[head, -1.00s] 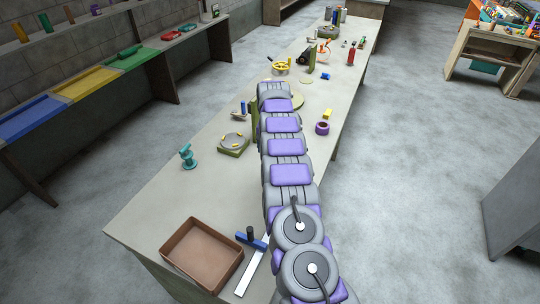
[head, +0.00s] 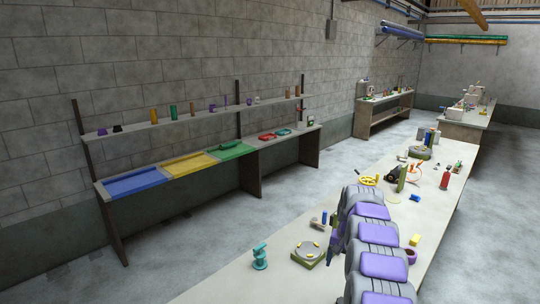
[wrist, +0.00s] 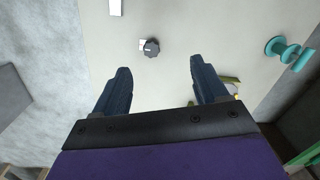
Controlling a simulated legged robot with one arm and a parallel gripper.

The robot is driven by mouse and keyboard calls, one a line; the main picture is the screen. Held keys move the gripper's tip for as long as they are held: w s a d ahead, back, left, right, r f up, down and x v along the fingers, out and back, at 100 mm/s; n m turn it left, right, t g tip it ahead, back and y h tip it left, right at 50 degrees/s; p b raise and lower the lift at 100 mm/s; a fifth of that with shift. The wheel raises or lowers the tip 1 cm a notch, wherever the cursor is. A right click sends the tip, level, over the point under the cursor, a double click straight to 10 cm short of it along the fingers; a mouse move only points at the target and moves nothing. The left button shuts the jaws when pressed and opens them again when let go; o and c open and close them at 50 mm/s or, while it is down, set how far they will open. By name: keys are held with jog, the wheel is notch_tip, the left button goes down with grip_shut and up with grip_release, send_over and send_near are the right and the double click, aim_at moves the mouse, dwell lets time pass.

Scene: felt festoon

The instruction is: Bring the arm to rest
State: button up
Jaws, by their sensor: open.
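My gripper (wrist: 155,88) is open in the wrist view, its two dark blue fingers apart with nothing between them. It hangs over the pale workbench top. My purple and grey arm (head: 382,260) reaches over the long workbench (head: 232,283) in the head view and hides part of its surface. The gripper itself is hidden or hard to make out in the head view.
On the bench are a teal spool-like piece (head: 260,257), a green block with a round grey top (head: 309,254), a yellow handwheel (head: 368,180) and a red bottle (head: 445,179). A wall bench holds blue (head: 135,182), yellow and green trays. Bare floor lies between.

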jog(key=s+a+r+n+b, duration=0.1)
jog(key=s+a+r, duration=0.25)
jog(key=s, duration=0.45)
jog(key=s+a+r+n, duration=0.1)
jog(key=s+a+r, duration=0.25)
jog(key=s, duration=0.35)
jog(key=s+a+r+n+b, duration=0.1)
jog(key=s+a+r, duration=0.25)
jog(key=s, duration=0.45)
jog(key=s+f+n+b, duration=0.1)
jog(key=s+f, duration=0.1)
jog(key=s, duration=1.2)
jog(key=s+f+n+g+b, duration=0.1)
jog(key=s+f, duration=0.1)
jog(key=s, duration=1.3)
jog(key=shift+f+g+h, duration=0.15)
jog(key=shift+g+h, duration=0.15)
